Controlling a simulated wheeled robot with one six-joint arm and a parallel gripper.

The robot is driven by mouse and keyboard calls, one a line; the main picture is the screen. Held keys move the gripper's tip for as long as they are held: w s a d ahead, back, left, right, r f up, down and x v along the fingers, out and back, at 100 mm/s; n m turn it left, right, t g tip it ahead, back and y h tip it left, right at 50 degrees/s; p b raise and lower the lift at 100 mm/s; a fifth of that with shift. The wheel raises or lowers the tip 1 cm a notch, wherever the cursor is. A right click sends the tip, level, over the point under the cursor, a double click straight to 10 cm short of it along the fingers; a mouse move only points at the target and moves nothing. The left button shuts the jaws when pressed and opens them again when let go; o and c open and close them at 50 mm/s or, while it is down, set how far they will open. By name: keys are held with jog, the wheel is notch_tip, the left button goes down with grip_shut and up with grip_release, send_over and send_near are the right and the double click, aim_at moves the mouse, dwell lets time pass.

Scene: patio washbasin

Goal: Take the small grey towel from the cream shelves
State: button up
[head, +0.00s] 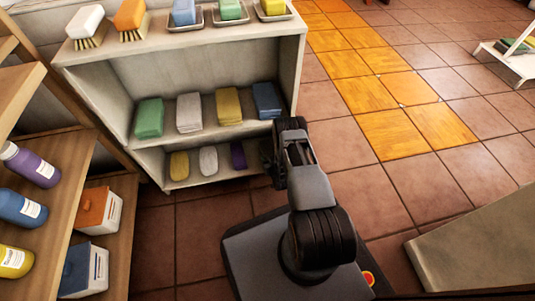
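The cream shelves (195,65) stand at the upper left of the head view. On the lower shelf, a small grey towel (208,160) lies between a small yellow towel (179,164) and a small purple one (238,155). A larger folded grey towel (189,113) is on the middle shelf above it. My gripper (268,158) is at the right end of the lower shelf, to the right of the purple towel. It is dark and mostly hidden by my arm, so its fingers cannot be made out.
Larger green (149,118), yellow (228,106) and blue (267,101) towels share the middle shelf. Brushes and soap dishes stand on top. A wooden rack with bottles (31,164) is at left. Tiled floor (335,150) is open to the right; a pale slab (480,245) is at lower right.

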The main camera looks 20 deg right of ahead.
jog(key=c, duration=0.4)
